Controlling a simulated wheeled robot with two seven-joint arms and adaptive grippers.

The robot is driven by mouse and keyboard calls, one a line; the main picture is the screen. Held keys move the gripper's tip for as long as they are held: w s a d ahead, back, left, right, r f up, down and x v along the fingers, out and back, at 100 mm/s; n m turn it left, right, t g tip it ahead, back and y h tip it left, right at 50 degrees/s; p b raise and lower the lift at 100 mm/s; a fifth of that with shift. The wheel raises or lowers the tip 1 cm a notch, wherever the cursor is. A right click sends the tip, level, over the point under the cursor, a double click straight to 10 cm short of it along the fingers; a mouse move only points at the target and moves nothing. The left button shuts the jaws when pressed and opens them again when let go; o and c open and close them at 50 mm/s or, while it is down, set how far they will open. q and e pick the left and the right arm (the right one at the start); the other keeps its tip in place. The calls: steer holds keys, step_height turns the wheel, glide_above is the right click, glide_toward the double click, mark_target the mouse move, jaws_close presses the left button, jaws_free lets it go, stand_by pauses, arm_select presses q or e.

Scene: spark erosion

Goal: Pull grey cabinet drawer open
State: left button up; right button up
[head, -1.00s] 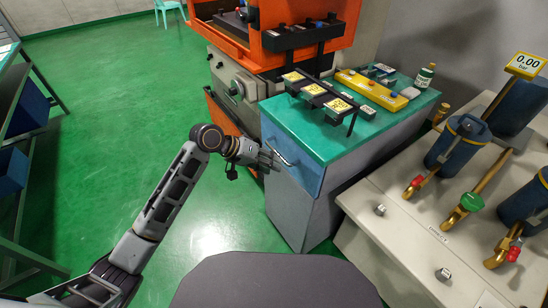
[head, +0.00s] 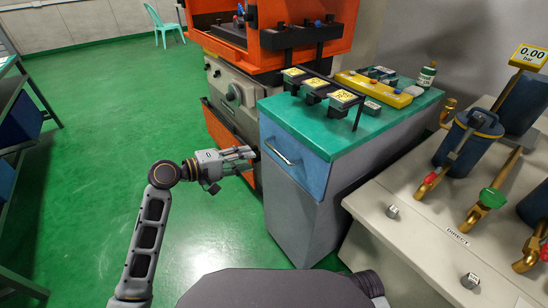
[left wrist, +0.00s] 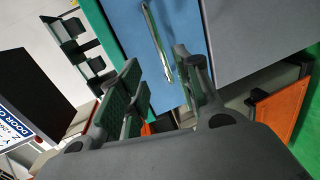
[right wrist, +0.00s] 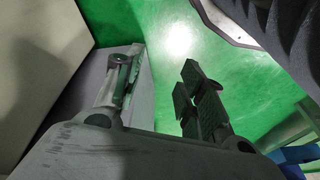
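The grey cabinet (head: 290,205) has a teal top and a blue drawer front (head: 300,165) with a metal bar handle (head: 279,152). The drawer looks shut. My left gripper (head: 250,159) points at the handle from the left, with a small gap to it in the head view. In the left wrist view its fingers (left wrist: 157,68) are apart and empty, and the handle (left wrist: 157,42) shows ahead between them, not visibly gripped. My right gripper (right wrist: 157,80) is open and empty over the floor, with a grey panel beside it; it is outside the head view.
An orange machine (head: 270,40) stands behind the cabinet. Black holders (head: 320,92) and a yellow block (head: 375,88) lie on the cabinet top. A pale bench (head: 425,235) with blue cylinders stands close on the right. The green floor (head: 95,165) is clear at left.

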mark_target(275, 149)
arm_select(q)
steer(key=shift+a+f+n+t, duration=0.1)
steer(key=shift+a+n+t, duration=0.35)
steer(key=shift+a, duration=0.25)
arm_select(e)
steer(key=shift+v, duration=0.75)
arm_select(q)
steer(key=shift+w, duration=0.1)
arm_select(e)
steer(key=shift+a, duration=0.2)
arm_select(q)
steer(key=shift+b+x, duration=1.75)
steer(key=shift+x, duration=5.15)
arm_select(e)
steer(key=shift+s+a+r+t+y, duration=0.1)
steer(key=shift+a+r+t+y, duration=0.1)
steer(key=shift+r, duration=0.5)
steer(key=shift+s+a+r+t+y, duration=0.1)
steer(key=shift+a+r+t, duration=0.1)
steer(key=shift+r, duration=0.5)
arm_select(q)
steer(key=shift+c, duration=0.2)
jaws_close()
arm_select(e)
steer(key=shift+w+r, duration=0.25)
steer(key=shift+w, duration=0.15)
